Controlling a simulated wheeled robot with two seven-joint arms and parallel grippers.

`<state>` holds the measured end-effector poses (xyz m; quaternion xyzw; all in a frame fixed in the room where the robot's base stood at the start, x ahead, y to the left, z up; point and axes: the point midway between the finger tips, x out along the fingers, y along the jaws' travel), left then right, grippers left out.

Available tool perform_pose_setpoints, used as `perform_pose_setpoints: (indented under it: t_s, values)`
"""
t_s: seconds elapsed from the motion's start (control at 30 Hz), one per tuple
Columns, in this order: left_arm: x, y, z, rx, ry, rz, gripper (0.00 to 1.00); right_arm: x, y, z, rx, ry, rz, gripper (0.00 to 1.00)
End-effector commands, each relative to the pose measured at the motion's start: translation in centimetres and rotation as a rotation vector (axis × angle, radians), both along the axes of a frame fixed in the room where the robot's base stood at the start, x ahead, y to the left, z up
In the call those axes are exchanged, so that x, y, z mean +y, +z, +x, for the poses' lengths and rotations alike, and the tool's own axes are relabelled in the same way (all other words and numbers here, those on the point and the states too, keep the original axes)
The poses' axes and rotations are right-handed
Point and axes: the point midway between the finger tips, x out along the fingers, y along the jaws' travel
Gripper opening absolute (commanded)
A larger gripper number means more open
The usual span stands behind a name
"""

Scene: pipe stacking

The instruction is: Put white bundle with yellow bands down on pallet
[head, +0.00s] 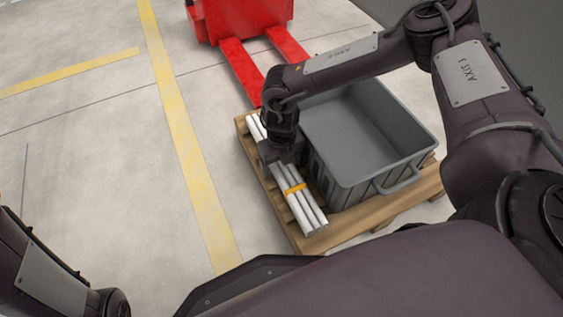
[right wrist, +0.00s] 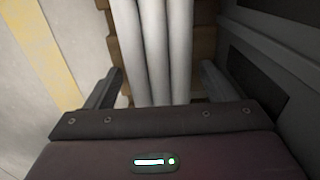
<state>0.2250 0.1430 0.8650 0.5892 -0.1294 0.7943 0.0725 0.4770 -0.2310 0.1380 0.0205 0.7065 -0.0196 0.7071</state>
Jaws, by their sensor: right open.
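The white bundle (head: 304,202) of pipes lies lengthwise on the left strip of the wooden pallet (head: 310,243), beside the grey crate. One yellow band shows near its front end. My right gripper (head: 281,158) is over the middle of the bundle. In the right wrist view the white pipes (right wrist: 155,50) run between the two fingers of my right gripper (right wrist: 158,90). The fingers stand apart on either side, with gaps to the pipes. Part of the bundle is hidden under the gripper. My left gripper is not in view; only part of my left arm shows at the lower left.
A grey empty crate (head: 408,158) stands on the pallet just right of the bundle, close to my right gripper. A red pallet jack (head: 240,66) is behind the pallet. The floor to the left, with yellow lines (head: 185,140), is clear.

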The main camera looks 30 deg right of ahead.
Motion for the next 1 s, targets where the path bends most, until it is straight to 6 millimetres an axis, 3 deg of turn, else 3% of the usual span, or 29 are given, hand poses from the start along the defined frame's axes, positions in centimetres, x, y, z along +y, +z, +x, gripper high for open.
perform_pose_setpoints:
  t_s: [0.23, 0.7, 1.0]
  values:
    - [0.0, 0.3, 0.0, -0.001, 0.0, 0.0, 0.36, 0.0, 0.7, 0.0, -0.001, -0.001, 0.0, 0.78]
    - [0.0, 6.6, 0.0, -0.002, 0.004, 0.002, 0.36, 0.0, 10.2, 0.0, -0.001, -0.001, 0.001, 0.78]
    - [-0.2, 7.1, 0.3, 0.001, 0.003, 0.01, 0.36, 0.0, 12.3, 0.0, -0.001, -0.002, 0.0, 0.78]
